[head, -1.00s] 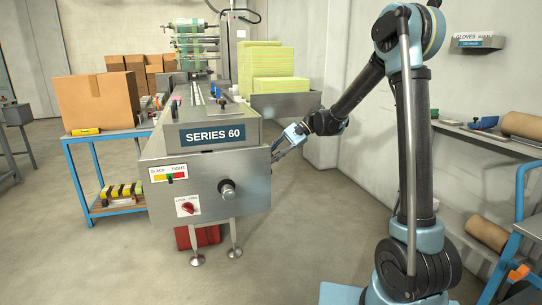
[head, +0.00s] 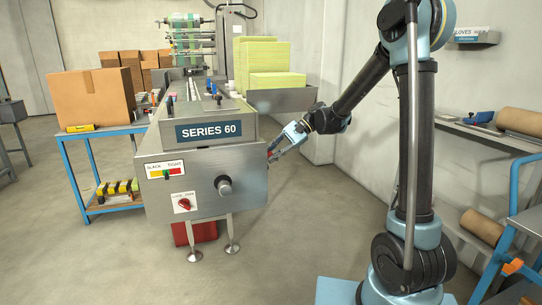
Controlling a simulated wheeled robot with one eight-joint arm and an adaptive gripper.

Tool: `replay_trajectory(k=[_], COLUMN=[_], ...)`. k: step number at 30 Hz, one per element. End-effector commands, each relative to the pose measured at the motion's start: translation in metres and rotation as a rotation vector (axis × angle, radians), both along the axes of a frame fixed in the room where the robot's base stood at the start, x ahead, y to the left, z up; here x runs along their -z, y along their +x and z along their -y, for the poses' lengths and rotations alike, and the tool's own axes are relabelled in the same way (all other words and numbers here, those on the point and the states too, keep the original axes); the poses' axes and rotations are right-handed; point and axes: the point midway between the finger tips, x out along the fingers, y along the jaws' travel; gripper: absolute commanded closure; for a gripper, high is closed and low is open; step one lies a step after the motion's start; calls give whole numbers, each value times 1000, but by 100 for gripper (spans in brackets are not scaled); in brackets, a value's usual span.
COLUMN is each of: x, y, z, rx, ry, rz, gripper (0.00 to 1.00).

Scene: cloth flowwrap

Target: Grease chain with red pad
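The wrapping machine (head: 245,197) with the SERIES 60 sign stands at centre-left, its front panel facing me. My gripper (head: 274,152) is at the right side of this machine, low beside the front housing. Its fingertips are small and partly hidden at the housing's edge, so I cannot tell whether they are open or shut. A small reddish patch shows at the fingertips; I cannot tell whether it is the red pad. No chain can be made out; the machine's right side is turned away from view.
A blue cart (head: 72,170) with a cardboard box (head: 95,98) stands left of the machine. Yellow-green stacks (head: 275,87) lie on a metal tray behind my gripper. A wall shelf (head: 490,133) holds a brown roll (head: 520,121). The floor between machine and wall is clear.

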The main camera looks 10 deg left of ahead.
Motion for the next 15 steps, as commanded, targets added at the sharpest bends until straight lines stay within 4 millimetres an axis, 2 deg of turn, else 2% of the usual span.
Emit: replay_trajectory(k=[15], x=[0], y=[21], z=[34], rx=[2], ry=[0], rz=[-1], gripper=[100])
